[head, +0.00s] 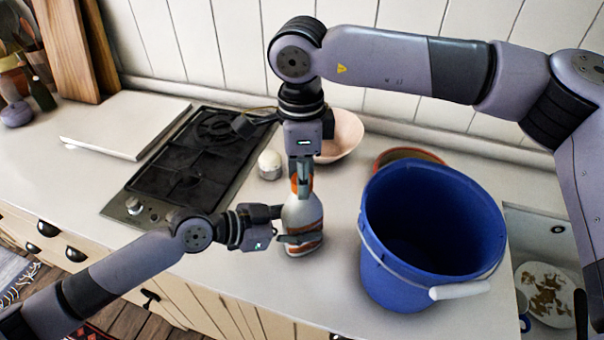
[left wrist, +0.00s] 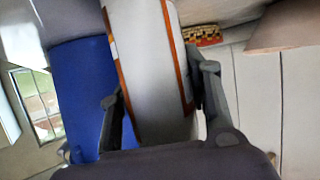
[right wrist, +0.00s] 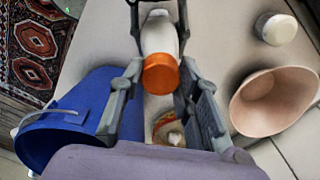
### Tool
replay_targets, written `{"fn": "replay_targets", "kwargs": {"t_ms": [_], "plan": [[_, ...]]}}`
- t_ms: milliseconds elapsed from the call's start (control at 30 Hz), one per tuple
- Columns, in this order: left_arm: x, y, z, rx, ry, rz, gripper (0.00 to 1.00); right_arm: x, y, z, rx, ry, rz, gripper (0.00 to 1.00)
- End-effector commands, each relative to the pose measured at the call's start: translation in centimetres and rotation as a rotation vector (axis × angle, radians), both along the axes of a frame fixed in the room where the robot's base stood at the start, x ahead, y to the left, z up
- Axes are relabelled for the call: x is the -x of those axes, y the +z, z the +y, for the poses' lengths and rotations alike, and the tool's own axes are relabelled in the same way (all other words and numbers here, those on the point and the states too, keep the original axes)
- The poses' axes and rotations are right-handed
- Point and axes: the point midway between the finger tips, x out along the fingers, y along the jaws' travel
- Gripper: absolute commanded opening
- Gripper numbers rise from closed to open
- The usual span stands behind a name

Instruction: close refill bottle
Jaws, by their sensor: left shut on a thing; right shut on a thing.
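The refill bottle (head: 302,212) is white with orange bands and stands upright on the counter near its front edge. My left gripper (head: 298,238) is shut around its lower body from the left; in the left wrist view the bottle (left wrist: 148,70) fills the space between the fingers. An orange cap (head: 301,186) is at the bottle's top; it also shows in the right wrist view (right wrist: 161,76). My right gripper (head: 302,172) points straight down and is shut on the cap. The cap is at the neck, but I cannot tell whether it is screwed tight.
A big blue bucket (head: 385,285) stands close to the right of the bottle. A pink bowl (head: 345,135), a white jar (head: 269,166) and a terracotta bowl (head: 395,155) are behind. A black cooktop (head: 185,165) is left; a sink with a dirty plate (head: 528,270) is right.

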Motion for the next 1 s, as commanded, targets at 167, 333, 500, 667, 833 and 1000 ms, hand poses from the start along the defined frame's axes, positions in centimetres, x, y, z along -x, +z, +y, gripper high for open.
{"fn": "replay_targets", "kwargs": {"t_ms": [167,333,500,667,833,1000], "plan": [[0.04,-0.01,-0.02,0.0,-0.001,-0.001,0.0,-0.08,0.03,-0.01,0.0,-0.009,-0.002,0.0],[0.04,-0.01,-0.02,0.0,-0.001,-0.001,0.0,-0.08,0.03,-0.01,0.0,-0.008,-0.002,0.36],[0.04,-0.01,-0.02,0.0,-0.001,-0.001,0.0,-0.06,0.02,-0.01,0.0,-0.008,-0.002,0.47],[0.03,-0.01,-0.02,0.0,-0.001,0.0,0.0,-0.04,0.02,-0.01,0.0,-0.008,-0.001,0.54],[0.03,-0.01,-0.02,0.0,-0.001,0.0,0.0,-0.04,0.01,-0.01,0.0,-0.007,-0.001,0.54],[0.03,-0.01,-0.01,0.0,-0.001,0.0,0.0,-0.1,0.75,0.03,-0.001,-0.008,-0.003,0.54]]}}
